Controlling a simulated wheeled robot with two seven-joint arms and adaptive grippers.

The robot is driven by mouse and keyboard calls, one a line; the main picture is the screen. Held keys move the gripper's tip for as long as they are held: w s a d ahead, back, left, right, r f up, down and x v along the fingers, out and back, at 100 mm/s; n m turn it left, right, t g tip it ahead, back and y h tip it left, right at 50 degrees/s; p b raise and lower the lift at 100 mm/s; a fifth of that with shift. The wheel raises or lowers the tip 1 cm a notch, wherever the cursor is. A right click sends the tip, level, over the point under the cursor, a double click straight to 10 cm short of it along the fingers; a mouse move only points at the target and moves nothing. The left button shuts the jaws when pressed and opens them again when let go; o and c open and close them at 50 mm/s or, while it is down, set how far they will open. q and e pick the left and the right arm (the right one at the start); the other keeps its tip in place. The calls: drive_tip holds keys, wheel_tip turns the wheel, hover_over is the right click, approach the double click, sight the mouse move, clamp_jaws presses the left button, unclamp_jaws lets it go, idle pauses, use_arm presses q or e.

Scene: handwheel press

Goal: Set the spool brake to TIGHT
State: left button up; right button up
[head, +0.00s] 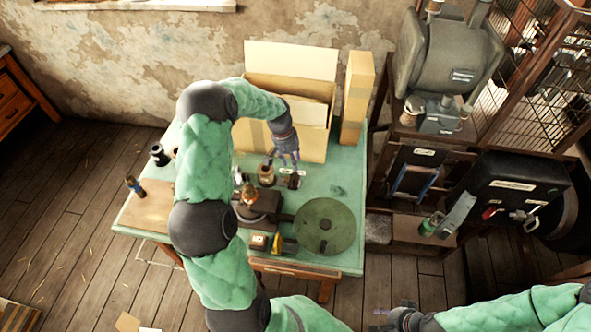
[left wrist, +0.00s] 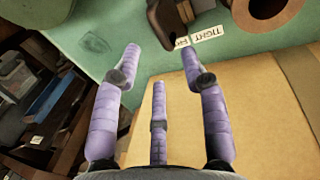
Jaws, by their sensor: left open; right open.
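The spool brake (head: 291,180) is a small dark piece on the green table, beside a brown spool (head: 266,174). In the left wrist view, a dark brown curved part (left wrist: 166,22) stands by a white label reading TIGHT (left wrist: 208,34); a second label is partly hidden by a fingertip. Which way the brake is set cannot be told. My left gripper (head: 287,160) is open and empty, just above and behind the brake in the head view. In its wrist view, the purple fingers (left wrist: 160,58) are spread, apart from the brake. My right gripper (head: 384,320) is open, low at the front.
An open cardboard box (head: 262,88) stands behind the brake, close to my left fingers. A press with a round green disc (head: 325,226) stands in front. A shelf with a grey machine (head: 447,55) is at the right.

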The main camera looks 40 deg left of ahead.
use_arm(q)
drive_tip(key=shift+w+d+f, duration=0.1)
drive_tip(key=shift+d+f, duration=0.05)
drive_tip(key=shift+f, duration=0.75)
drive_tip(key=shift+w+d+f, duration=0.1)
drive_tip(key=shift+d+f, duration=0.05)
drive_tip(key=shift+f, duration=0.7)
drive_tip(key=shift+d+f, duration=0.15)
drive_tip(key=shift+f, duration=0.75)
drive_tip(key=shift+c, duration=0.3)
clamp_jaws()
